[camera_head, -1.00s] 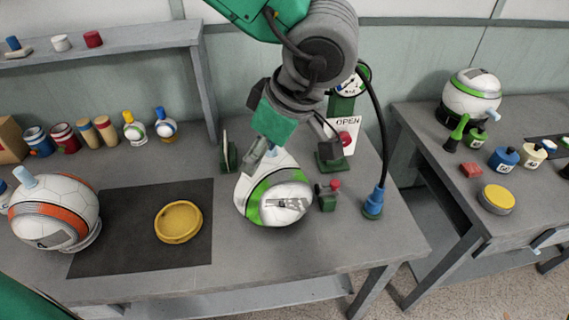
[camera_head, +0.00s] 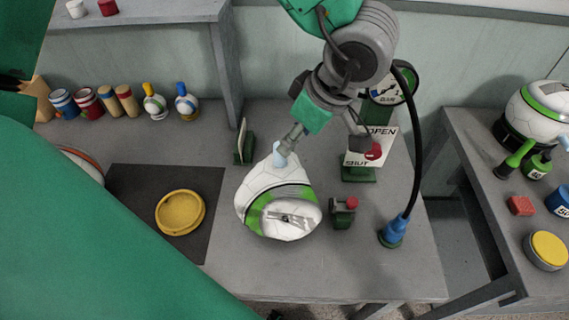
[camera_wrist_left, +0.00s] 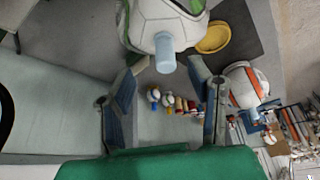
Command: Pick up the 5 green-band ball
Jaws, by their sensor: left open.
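A white ball with a green band (camera_head: 252,213) stands on the grey table in the head view, with a pale blue plug (camera_head: 280,155) on top and a pale, flattened panel facing me. I cannot read a 5 on it. My left gripper (camera_head: 318,134) is over its upper right, with one finger close to the plug. In the left wrist view its fingers (camera_wrist_left: 168,72) are open, with the ball (camera_wrist_left: 160,22) and plug (camera_wrist_left: 165,55) beyond and between them. Contact is not clear. Another green-band ball (camera_head: 538,115) stands on the right table. My right gripper is not in view.
A yellow dish (camera_head: 180,212) lies on a dark mat (camera_head: 135,185). A red-button box (camera_head: 343,210), an OPEN/SHUT sign (camera_head: 370,150) and a blue-ended hose (camera_head: 394,230) stand right of the ball. Small bottles and cans line the back left. A large green shape hides the lower left.

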